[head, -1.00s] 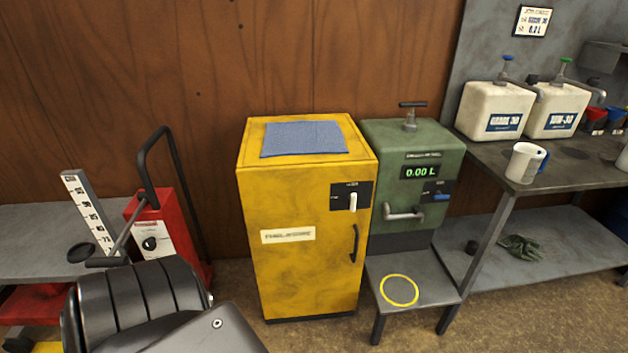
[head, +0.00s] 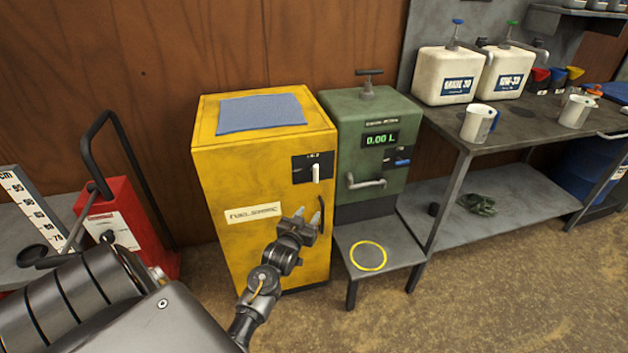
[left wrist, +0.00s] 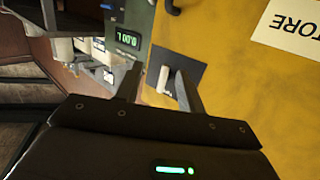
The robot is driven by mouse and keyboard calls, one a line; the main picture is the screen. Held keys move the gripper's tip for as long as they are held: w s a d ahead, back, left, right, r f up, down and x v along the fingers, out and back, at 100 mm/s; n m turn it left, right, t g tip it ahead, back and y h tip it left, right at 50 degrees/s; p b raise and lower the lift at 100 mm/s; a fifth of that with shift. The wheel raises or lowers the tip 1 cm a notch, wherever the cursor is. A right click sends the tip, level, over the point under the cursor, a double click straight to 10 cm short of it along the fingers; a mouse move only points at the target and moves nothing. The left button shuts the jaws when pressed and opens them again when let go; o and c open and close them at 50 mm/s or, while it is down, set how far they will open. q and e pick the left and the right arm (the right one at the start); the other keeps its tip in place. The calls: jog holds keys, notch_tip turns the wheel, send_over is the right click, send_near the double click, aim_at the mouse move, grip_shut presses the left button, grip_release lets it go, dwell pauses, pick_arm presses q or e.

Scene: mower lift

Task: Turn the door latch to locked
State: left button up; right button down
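The yellow fuel store cabinet (head: 225,170) stands shut against the wooden wall. Its door latch (head: 316,172) is a small white lever, upright, on a black plate (head: 299,171) near the door's upper right. My left gripper (head: 306,216) is in front of the door, below the latch in the head view, and covers part of the black door handle (head: 322,211). In the left wrist view the latch (left wrist: 163,79) shows beyond and between the open fingers of my left gripper (left wrist: 158,88), apparently not touching. The plate's lettering is too small to read. My right gripper is out of view.
A green dispenser (head: 360,125) reading 0.00 L stands close at the cabinet's right, above a low stand (head: 385,240). A red jack (head: 105,225) is at the left. A workbench (head: 460,135) with jugs is at the right. A blue mat (head: 260,112) lies on the cabinet.

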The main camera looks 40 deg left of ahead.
pick_arm(q)
jog(key=t+y, duration=0.1)
send_near(315, 175)
jog(key=s, duration=0.2)
jog(key=shift+n, duration=0.3)
jog(key=x, duration=1)
jog(key=shift+w+d+f, duration=0.1)
jog(key=shift+w+d, duration=0.2)
jog(key=shift+w, duration=0.05)
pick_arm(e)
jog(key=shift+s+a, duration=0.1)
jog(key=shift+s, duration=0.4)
